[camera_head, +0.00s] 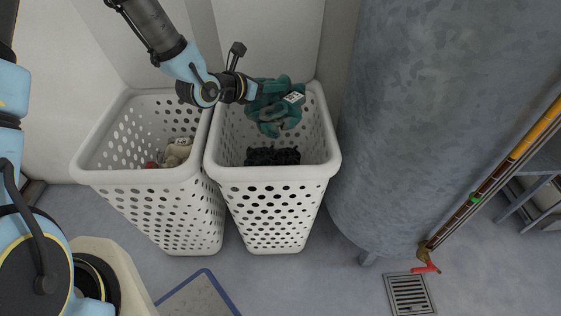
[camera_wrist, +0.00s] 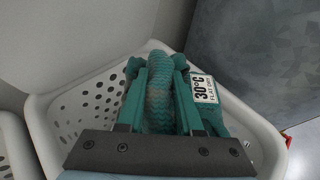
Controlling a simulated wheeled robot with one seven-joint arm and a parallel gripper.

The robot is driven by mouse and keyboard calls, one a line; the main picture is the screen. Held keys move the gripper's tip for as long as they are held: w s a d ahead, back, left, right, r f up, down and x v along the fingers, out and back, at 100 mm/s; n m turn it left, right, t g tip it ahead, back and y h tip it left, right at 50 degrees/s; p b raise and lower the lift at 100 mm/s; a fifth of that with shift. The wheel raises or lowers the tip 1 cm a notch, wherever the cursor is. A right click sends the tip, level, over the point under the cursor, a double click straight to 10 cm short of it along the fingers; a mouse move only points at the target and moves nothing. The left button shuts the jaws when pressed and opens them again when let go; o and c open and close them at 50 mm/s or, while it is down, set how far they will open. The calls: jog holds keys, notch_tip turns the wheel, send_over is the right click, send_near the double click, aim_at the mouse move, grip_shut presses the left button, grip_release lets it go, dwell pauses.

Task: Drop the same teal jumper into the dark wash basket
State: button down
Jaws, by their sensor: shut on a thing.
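The teal jumper (camera_head: 272,113) hangs bunched from my gripper (camera_head: 257,89) over the right-hand white basket (camera_head: 272,174), inside its rim outline. A dark item (camera_head: 272,156) lies in that basket, below the jumper. In the wrist view my gripper (camera_wrist: 160,75) has its two teal fingers shut on the jumper (camera_wrist: 158,92). The fingertips are partly lost against the teal cloth.
A second white basket (camera_head: 160,195) stands on the left, holding cream and reddish items (camera_head: 176,152). A large grey tank (camera_head: 440,120) stands close on the right. A wall is behind the baskets. A floor drain (camera_head: 409,293) and pipes with a red-handled valve (camera_head: 427,267) are at the lower right.

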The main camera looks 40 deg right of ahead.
aim_at(272, 97)
jog(key=shift+f+b, duration=1.65)
jog(key=shift+f, duration=0.3)
jog(key=shift+r, duration=0.1)
jog(key=shift+c, duration=2.4)
grip_release()
jog(key=shift+a, duration=0.2)
jog(key=p+v, duration=0.2)
jog(key=v, duration=0.8)
jog(key=shift+a, duration=0.25)
jog(key=shift+r, duration=0.1)
